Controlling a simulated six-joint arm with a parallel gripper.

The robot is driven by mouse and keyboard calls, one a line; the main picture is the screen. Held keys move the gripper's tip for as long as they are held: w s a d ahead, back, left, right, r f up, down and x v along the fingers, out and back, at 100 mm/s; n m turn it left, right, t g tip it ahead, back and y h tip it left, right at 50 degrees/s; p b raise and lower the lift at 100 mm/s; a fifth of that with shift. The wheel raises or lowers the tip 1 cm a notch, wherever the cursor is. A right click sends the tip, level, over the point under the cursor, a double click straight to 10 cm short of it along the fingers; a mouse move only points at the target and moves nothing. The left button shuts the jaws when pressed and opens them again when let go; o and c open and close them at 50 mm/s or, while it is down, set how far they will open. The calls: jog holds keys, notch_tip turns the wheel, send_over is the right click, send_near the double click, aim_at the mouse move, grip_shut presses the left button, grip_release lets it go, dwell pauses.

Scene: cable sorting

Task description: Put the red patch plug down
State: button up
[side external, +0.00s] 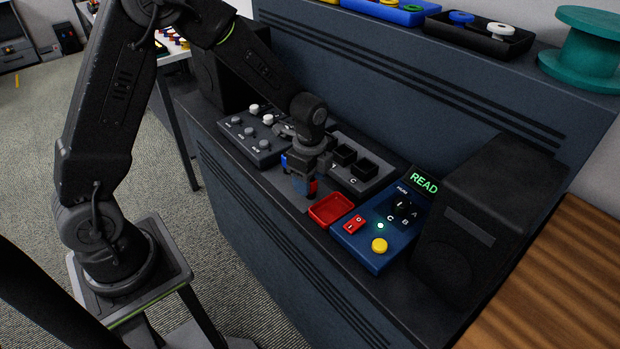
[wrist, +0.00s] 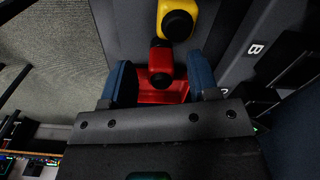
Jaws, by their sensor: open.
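The red patch plug (wrist: 161,62), with black ends, shows in the wrist view between my gripper's (wrist: 160,80) two blue fingers. The fingers are spread on either side of it, and my gripper is open. In the side view my gripper (side external: 305,185) is low over the console, and a bit of red (side external: 313,187) shows beside its fingertips. The gripper hides most of the plug there. I cannot tell whether the fingers touch it. The red tray (side external: 332,209) is just to the right, and part of it (wrist: 150,97) shows between the fingers in the wrist view.
A yellow plug (wrist: 176,17) lies close to the red plug. Black sockets (side external: 352,163) stand behind the gripper, and a knob panel (side external: 250,138) is at left. A blue control box (side external: 373,240) with a yellow button and a black speaker (side external: 470,230) stand at right.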

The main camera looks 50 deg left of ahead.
notch_tip(320, 180, up, 12)
jog(key=s+r+n+t, duration=0.2)
jog(key=s+r+n, duration=0.2)
jog(key=s+n, duration=0.3)
jog(key=s+d+r+n+t, duration=0.1)
jog(key=s+r+n+t, duration=0.2)
jog(key=s, duration=1)
jog(key=shift+r+n+t, duration=0.3)
jog(key=shift+r+n, duration=0.85)
jog(key=shift+n, duration=1.35)
jog(key=shift+d, duration=0.1)
